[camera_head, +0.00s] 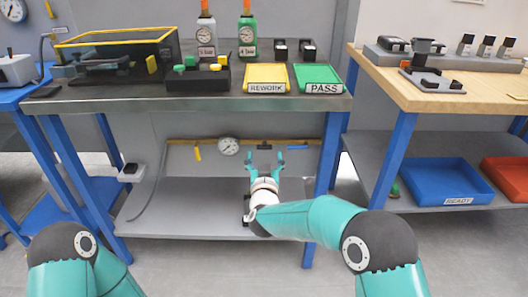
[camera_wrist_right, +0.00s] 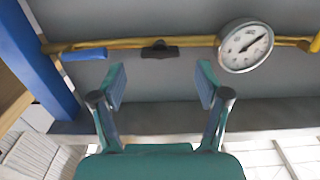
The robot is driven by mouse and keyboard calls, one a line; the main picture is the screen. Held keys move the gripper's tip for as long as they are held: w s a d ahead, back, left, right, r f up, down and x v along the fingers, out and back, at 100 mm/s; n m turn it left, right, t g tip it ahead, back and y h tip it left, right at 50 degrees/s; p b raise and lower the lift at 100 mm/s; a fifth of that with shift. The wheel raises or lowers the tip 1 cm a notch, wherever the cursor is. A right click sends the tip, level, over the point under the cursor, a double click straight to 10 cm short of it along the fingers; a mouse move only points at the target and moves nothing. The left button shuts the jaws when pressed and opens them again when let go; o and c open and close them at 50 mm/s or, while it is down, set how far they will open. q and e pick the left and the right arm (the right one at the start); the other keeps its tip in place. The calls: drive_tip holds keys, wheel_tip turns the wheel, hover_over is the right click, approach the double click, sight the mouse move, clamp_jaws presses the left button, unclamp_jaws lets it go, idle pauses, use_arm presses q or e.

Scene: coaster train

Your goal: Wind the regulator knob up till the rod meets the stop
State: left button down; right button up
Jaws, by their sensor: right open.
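My right gripper (camera_head: 265,158) is open and empty under the left bench, in front of the yellow pipe (camera_head: 190,141) on the back panel. A small black T-shaped handle (camera_wrist_right: 159,49) sits on the pipe, in line with the gap between the open fingers (camera_wrist_right: 160,85) and apart from them. It may be the regulator knob; in the head view it is a dark spot (camera_head: 265,147) just beyond the fingertips. A round white gauge (camera_head: 228,146) is beside it on the pipe (camera_wrist_right: 245,45). I cannot make out the rod or the stop. My left gripper is out of view.
A blue lever (camera_head: 300,148) is on the pipe, right of the gripper. The lower shelf (camera_head: 190,212) is below it, the bench top (camera_head: 140,104) above. A blue bench leg (camera_head: 321,190) stands to the right. The bench holds a yellow-edged case (camera_head: 115,42) and trays.

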sight(264, 149)
drive_tip(key=shift+w, duration=2.25)
drive_tip(key=shift+c, duration=0.2)
drive_tip(key=c, duration=1.1)
drive_tip(key=shift+a, duration=0.1)
drive_tip(key=shift+b, duration=0.35)
